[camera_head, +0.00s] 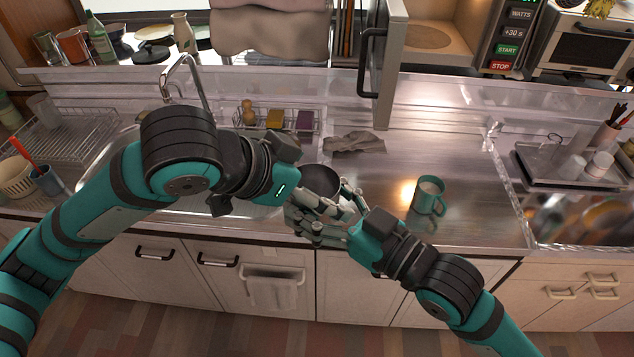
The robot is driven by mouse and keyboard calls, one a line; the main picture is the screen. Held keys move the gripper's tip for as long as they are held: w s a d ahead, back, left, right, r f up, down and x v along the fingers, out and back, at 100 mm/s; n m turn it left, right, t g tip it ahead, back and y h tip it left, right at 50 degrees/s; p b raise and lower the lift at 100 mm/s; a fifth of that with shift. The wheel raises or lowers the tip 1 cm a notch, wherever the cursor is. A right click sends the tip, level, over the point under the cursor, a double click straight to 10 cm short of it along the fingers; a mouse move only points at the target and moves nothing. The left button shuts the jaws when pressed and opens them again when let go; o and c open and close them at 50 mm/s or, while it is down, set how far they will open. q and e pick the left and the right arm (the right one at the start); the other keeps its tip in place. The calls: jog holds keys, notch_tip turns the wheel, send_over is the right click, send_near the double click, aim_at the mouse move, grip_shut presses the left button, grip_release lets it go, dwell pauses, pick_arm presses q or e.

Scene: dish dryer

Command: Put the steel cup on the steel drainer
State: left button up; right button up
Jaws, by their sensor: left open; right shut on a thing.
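A dark, round, open vessel (321,179), which I take to be the steel cup, is at the two grippers over the counter's front part. My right gripper (326,212) is shut on it from the front right. My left gripper (318,203) is open close beside it, its fingers overlapping the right gripper's fingers in the picture. The fingers hide the vessel's lower part, and I cannot tell whether the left fingers touch it. The steel drainer (77,156) is a wire rack on the counter at the far left, with a clear glass (43,109) at its back.
A teal mug (429,194) stands on the counter right of the grippers. A grey cloth (355,143) and a sponge rack (282,131) lie behind. The faucet (186,75) rises between the grippers and the drainer.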

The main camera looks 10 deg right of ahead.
pick_arm(q)
jog(key=shift+w+d+f, duration=0.2)
jog(key=shift+d+f, duration=0.1)
jog(key=shift+f, duration=0.05)
jog(key=shift+s, duration=0.15)
jog(key=c, duration=1.3)
pick_arm(e)
jog(key=o, duration=1.4)
jog(key=shift+c, duration=0.2)
